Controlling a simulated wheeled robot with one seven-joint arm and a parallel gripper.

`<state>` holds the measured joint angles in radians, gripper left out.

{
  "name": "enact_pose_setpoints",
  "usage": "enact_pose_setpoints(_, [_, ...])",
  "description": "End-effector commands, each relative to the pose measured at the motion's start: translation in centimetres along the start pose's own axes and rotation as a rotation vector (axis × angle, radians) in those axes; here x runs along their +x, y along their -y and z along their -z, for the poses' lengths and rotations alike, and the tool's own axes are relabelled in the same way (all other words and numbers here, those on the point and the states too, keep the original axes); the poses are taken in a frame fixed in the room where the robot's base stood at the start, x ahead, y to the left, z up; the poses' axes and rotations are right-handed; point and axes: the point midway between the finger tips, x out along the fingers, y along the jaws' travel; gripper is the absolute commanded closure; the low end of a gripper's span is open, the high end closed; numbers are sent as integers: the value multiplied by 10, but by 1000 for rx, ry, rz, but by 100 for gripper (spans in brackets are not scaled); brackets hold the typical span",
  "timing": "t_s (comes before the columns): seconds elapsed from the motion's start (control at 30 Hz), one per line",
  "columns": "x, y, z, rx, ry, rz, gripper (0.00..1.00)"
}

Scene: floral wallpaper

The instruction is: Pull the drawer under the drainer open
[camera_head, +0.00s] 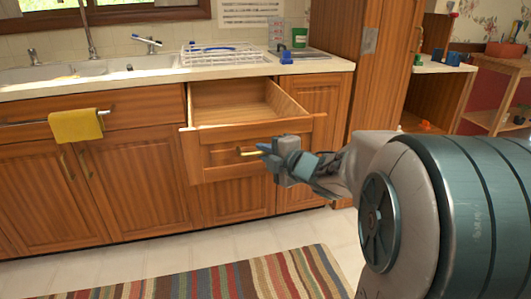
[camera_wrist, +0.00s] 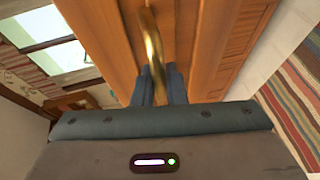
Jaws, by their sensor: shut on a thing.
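The wooden drawer (camera_head: 222,158) under the drainer (camera_head: 222,55) stands pulled well out of the cabinet in the head view. Its empty inside shows from above. A brass handle (camera_head: 248,152) is on its front; in the wrist view the handle (camera_wrist: 151,45) runs down between my fingers. My gripper (camera_head: 268,150) is at the drawer front, shut on the handle. In the wrist view my gripper's fingers (camera_wrist: 161,84) lie on either side of the brass bar. The fingertips' contact is partly hidden by the handle.
A yellow towel (camera_head: 76,125) hangs on a bar left of the drawer. A sink (camera_head: 90,70) and counter are above. A tall wooden cabinet (camera_head: 375,70) stands to the right. A striped rug (camera_head: 230,280) lies on the floor in front.

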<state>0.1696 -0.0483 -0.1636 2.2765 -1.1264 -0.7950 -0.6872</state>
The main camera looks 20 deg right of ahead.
Motion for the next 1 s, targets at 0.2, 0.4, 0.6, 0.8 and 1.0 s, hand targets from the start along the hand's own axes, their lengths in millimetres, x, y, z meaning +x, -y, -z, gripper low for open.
enact_pose_setpoints(0.2, [0, 0, -1, 1, 3, -1, 67])
enact_pose_setpoints(0.4, [0, 0, -1, 1, 2, 0, 67])
enact_pose_setpoints(0.6, [-20, -3, -2, 1, 7, -2, 67])
enact_pose_setpoints(0.8, [-65, -5, -2, 1, 9, -3, 67])
enact_pose_setpoints(1.0, [-108, -4, -2, 2, 9, -2, 67])
